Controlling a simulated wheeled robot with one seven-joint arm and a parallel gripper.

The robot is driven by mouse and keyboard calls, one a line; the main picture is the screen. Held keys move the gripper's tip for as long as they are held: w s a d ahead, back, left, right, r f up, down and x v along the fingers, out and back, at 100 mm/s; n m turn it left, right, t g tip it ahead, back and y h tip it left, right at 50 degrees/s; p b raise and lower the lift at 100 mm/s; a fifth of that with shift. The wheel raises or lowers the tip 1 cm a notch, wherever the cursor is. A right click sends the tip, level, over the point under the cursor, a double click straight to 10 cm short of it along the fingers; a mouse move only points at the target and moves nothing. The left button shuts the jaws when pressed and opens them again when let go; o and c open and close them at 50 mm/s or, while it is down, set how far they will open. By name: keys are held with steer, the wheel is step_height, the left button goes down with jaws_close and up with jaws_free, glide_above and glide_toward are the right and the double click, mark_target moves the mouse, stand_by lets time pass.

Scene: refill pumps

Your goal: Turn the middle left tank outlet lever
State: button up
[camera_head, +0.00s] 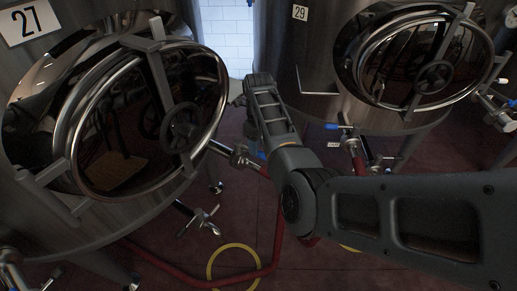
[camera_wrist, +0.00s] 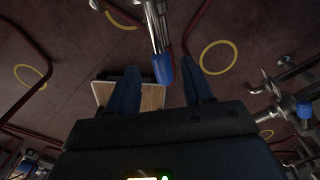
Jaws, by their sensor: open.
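In the wrist view, my gripper (camera_wrist: 160,66) is open, with its two dark fingers spread apart. A blue-tipped lever (camera_wrist: 163,70) on a metal pipe fitting shows between the fingers in the picture. I cannot tell whether it touches either finger. In the head view, the fingers are not clearly visible behind my arm. A steel outlet valve (camera_head: 236,155) sticks out from the lower right of tank 27 (camera_head: 130,110), with a bit of blue beside my arm. I cannot tell for sure which lever is the middle left one.
Tank 29 (camera_head: 300,70) stands at the right, with blue-handled fittings (camera_head: 331,126) below it. Red pipes (camera_head: 277,235) run low over the dark red floor. A yellow ring (camera_head: 210,265) lies there. Another blue handle (camera_wrist: 305,108) is right of my gripper. A wooden board (camera_wrist: 152,98) is below.

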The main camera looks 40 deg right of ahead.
steer(key=shift+r, duration=2.3)
